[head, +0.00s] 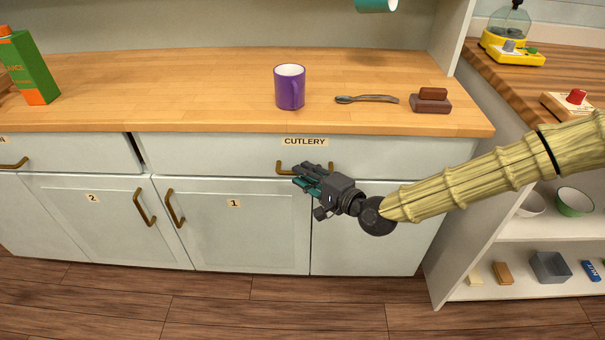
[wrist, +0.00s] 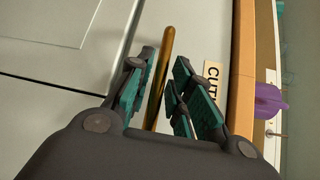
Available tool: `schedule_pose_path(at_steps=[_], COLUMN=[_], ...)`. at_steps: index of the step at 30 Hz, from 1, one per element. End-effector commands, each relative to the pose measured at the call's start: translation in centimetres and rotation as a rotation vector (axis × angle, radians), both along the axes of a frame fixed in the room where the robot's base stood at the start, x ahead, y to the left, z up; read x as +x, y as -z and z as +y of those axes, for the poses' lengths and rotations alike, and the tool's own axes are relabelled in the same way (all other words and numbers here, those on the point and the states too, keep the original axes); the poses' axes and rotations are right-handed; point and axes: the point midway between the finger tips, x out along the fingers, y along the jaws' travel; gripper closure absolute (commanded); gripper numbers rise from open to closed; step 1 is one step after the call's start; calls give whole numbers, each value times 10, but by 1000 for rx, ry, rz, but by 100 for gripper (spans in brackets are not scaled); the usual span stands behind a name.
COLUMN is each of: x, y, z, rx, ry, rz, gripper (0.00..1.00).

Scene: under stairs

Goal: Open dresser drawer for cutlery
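The dresser drawer labelled CUTLERY (head: 220,155) is a pale grey-white front under the wooden top, and it looks flush with the cabinet. Its brass bar handle (head: 325,167) sits below the label (head: 304,142). In the wrist view the handle (wrist: 166,60) runs between the teal finger pads of my gripper (wrist: 160,92). The fingers are apart, with gaps visible on both sides of the handle. Part of the label (wrist: 211,78) shows beside the right-hand finger.
A purple mug (head: 289,90), a spoon (head: 366,99) and a brown block-like item (head: 431,102) stand on the wooden top (head: 190,90). A juice carton (head: 32,68) is at the left. Cabinet doors 1 (head: 245,225) and 2 (head: 80,215) are shut below. The floor in front is clear.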

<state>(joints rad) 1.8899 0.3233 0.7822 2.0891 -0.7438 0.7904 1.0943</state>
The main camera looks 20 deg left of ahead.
Motion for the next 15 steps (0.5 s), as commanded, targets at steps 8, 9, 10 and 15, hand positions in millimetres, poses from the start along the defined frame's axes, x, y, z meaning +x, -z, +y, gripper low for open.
schedule_pose_path(at_steps=[8,9,10,15], x=[6,6,6,6], y=[2,2,2,2], z=[12,12,12,12], rx=[0,0,0,0], ry=[0,0,0,0], rz=[1,1,1,1], gripper=[79,79,79,79])
